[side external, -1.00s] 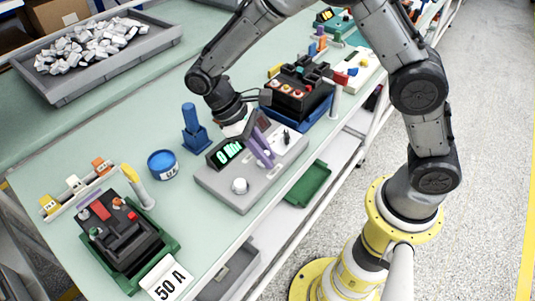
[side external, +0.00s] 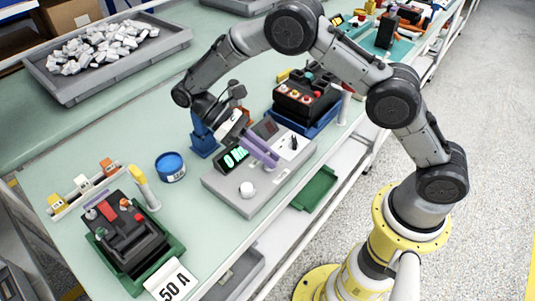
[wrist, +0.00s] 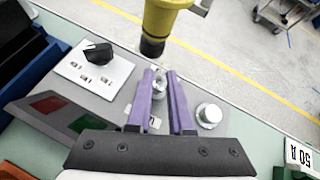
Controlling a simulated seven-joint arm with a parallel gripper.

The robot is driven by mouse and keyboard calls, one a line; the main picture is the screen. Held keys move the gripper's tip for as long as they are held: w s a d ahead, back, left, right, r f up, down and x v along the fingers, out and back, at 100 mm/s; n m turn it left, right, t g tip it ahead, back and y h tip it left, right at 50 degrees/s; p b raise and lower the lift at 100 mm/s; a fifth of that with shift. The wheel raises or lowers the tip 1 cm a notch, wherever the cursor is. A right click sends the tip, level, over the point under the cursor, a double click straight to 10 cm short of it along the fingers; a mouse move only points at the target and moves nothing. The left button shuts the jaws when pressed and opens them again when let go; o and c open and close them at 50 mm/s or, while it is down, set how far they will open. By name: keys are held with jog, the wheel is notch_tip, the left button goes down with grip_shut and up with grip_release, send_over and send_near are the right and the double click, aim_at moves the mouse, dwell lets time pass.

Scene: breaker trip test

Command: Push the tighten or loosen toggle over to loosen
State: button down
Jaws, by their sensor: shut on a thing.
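The grey tester console (side external: 222,192) sits near the bench's front edge, with a lit green display (side external: 234,158) reading 0 and a unit. The small silver toggle (wrist: 159,84) stands on the console in the wrist view, between the tips of two purple fingers. My gripper (side external: 272,160) is low over the console, its fingers shut on the toggle; it also shows in the wrist view (wrist: 160,84). The fingers hide the toggle in the side view. Which side the toggle leans to, and its labels, I cannot make out.
A black selector knob (wrist: 98,53) on a white plate and a round silver knob (wrist: 208,114) flank the toggle. A blue stand (side external: 204,139), a blue tub (side external: 171,167) and a black breaker in a green tray (side external: 174,246) are nearby. A blue-based button box stands behind.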

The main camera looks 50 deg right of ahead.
jog(key=shift+w, duration=0.1)
jog(key=c, duration=0.8)
grip_release()
jog(key=shift+c, duration=0.2)
jog(key=shift+r, duration=0.1)
notch_tip(320, 180, up, 3)
jog(key=shift+f, duration=0.1)
jog(key=s+d+r, duration=0.4)
jog(key=s+r, duration=0.6)
jog(key=s, duration=0.3)
jog(key=shift+s+d, duration=0.2)
jog(key=shift+s, duration=0.05)
